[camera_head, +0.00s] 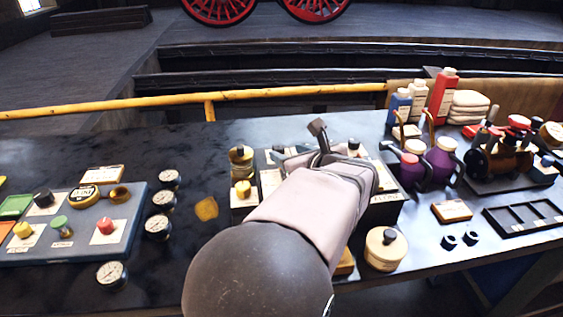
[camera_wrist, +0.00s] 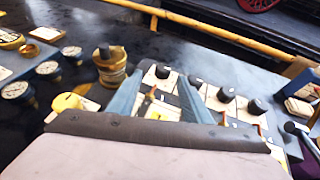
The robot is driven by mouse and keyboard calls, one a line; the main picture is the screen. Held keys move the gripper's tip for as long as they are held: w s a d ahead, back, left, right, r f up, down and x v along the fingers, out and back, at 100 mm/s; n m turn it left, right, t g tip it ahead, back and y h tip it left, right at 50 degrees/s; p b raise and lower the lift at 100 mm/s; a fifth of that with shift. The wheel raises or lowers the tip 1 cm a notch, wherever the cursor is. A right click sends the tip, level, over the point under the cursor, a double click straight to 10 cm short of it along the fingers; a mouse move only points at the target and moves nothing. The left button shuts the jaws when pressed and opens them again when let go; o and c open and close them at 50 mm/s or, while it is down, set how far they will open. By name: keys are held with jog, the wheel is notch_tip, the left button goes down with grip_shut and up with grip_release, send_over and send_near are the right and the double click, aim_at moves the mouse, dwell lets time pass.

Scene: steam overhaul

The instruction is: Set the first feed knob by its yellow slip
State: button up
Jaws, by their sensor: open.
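A control panel (camera_wrist: 240,116) with several black knobs on white labels lies under my gripper. It shows only in part in the head view (camera_head: 381,213), because my arm covers much of it. In the wrist view my gripper (camera_wrist: 163,77) is open, and one black knob (camera_wrist: 162,71) appears between its fingertips. I cannot tell whether they touch it. In the head view the gripper (camera_head: 298,143) is over the panel's far side. A small yellow piece (camera_head: 206,208) lies on the table left of the panel; I cannot tell whether it is the slip.
A brass fitting (camera_wrist: 111,66) and a yellow knob (camera_wrist: 67,101) are just left of my gripper. A blue-grey panel (camera_head: 80,240) and gauges (camera_head: 158,226) stand further left. Purple cans (camera_head: 440,160), bottles (camera_head: 443,95) and a black tray (camera_head: 525,213) are at the right. A yellow rail (camera_head: 100,108) runs behind.

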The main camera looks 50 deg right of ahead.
aim_at(280, 149)
jog(key=shift+s+d+f+m, duration=0.15)
jog(key=shift+s+d+m, duration=0.05)
jog(key=shift+s+m, duration=0.1)
jog(key=shift+x, duration=3.7)
jog(key=c, duration=1.1)
jog(key=shift+o, duration=0.2)
